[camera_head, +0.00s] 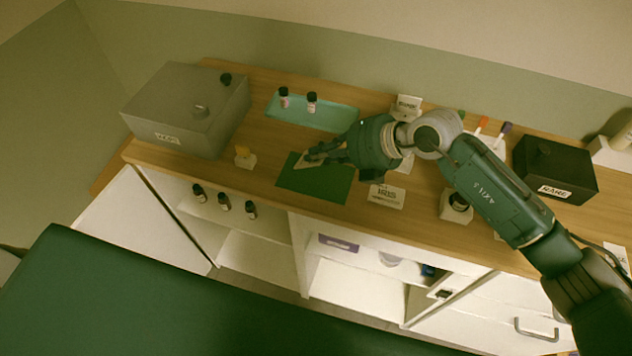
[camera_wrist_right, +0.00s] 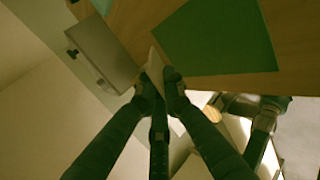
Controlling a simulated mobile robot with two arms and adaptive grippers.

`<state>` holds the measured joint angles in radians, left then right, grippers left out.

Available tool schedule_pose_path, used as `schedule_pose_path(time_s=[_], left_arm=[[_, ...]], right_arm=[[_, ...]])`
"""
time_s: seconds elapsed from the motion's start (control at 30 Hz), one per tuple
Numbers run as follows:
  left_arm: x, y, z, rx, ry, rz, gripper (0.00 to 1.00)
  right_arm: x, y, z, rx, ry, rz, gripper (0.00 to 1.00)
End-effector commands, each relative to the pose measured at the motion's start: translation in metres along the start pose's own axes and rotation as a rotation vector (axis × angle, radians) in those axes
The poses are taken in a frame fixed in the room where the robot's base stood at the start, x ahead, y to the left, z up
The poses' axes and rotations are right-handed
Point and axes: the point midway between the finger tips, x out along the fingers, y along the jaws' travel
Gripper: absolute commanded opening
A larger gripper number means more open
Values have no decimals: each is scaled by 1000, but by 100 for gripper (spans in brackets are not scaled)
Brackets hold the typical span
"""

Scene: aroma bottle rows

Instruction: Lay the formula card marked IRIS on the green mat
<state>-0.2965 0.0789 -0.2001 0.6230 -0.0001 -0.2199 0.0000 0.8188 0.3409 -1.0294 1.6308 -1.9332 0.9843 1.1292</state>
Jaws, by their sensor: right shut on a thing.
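The green mat (camera_head: 325,187) lies on the wooden counter, and it also shows in the wrist view (camera_wrist_right: 215,38). My right gripper (camera_head: 314,156) is over the mat's far left part, shut on a pale card (camera_head: 300,164). In the wrist view the card (camera_wrist_right: 154,63) sticks out between the fingertips (camera_wrist_right: 158,76), seen nearly edge-on. Its writing cannot be read, so I cannot tell whether it is the IRIS card. I also cannot tell whether it touches the mat. My left gripper is not in view.
A grey box (camera_head: 190,110) stands at left, near a small yellowish object (camera_head: 245,157). A teal tray (camera_head: 335,117) with small bottles lies behind the mat. A labelled white card (camera_head: 386,196) is right of the mat. A black box (camera_head: 553,168) stands farther right.

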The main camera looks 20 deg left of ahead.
Motion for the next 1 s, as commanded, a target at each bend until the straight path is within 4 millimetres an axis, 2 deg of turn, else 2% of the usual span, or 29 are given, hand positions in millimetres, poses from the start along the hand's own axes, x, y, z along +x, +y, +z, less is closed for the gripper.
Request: schedule_pose_path(time_s=[0.03,0.2,0.6,0.63,0.67,1.0], left_arm=[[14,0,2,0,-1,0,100],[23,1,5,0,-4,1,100],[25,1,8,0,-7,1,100],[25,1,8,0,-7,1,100],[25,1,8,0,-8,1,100],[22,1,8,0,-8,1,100]], right_arm=[[10,-12,0,1,0,0,0],[21,-25,0,1,0,1,0],[24,-29,0,0,-1,1,0],[24,-29,0,0,-1,1,13],[24,-29,0,0,-1,1,19],[21,-28,1,0,-1,0,20]])
